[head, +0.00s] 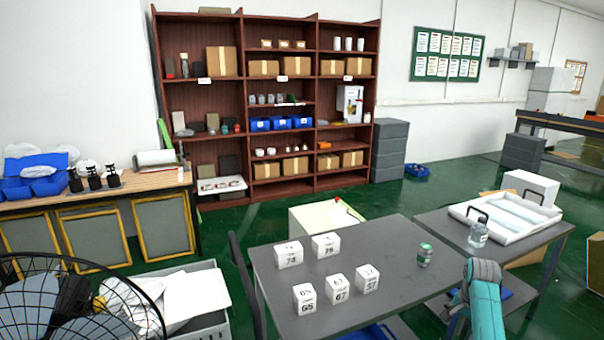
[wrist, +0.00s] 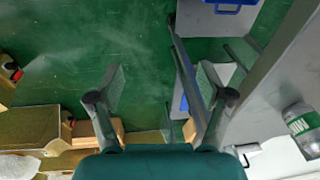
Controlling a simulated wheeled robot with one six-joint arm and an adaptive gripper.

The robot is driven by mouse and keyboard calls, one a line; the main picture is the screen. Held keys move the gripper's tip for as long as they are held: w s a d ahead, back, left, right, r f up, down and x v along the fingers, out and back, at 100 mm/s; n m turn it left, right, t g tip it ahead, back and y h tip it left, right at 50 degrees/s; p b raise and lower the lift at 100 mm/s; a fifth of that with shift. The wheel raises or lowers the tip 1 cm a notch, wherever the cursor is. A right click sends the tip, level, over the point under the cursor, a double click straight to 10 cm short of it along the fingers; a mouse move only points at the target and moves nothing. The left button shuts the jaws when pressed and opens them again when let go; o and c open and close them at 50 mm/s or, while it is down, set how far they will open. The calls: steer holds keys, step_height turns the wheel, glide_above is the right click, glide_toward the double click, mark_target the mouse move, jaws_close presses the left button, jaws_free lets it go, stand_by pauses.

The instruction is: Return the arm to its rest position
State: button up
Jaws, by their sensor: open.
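My gripper (wrist: 160,85) is open and empty in the wrist view. Its two fingers stand wide apart over green floor and a grey table edge. In the head view my teal arm (head: 483,300) shows at the lower right, beside the dark grey table (head: 345,255). The gripper's fingers cannot be made out there.
A wire-guarded fan (head: 75,305) is lower left.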

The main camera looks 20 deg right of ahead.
steer(key=s+a+f+n+t+h, duration=0.1)
steer(key=s+a+f+n+t, duration=0.3)
steer(key=a+f, duration=0.65)
steer(key=s+a+f+n, duration=0.1)
steer(key=s+a+f, duration=0.4)
steer(key=a+f, duration=0.6)
steer(key=s+a+n+t, duration=0.2)
steer(key=s+a+n, duration=0.1)
steer(key=s+a, duration=0.55)
steer(key=s+a+r+n+t, duration=0.2)
steer(key=s+a+r, duration=0.25)
steer(key=s, duration=0.35)
steer(key=s+a+r+n+t, duration=0.2)
steer(key=s+a+r, duration=0.2)
steer(key=s+a, duration=0.3)
steer(key=s+a+r+n+t+y, duration=0.1)
steer(key=s+a+r+n, duration=0.1)
steer(key=s+r, duration=0.5)
steer(key=s+a+r+n+t+y, duration=0.1)
steer(key=s+r, duration=0.5)
steer(key=r, duration=0.7)
steer(key=shift+s+a+r+n+t, duration=0.25)
steer(key=shift+s+a+n+t, duration=0.15)
steer(key=shift+n+t, duration=0.2)
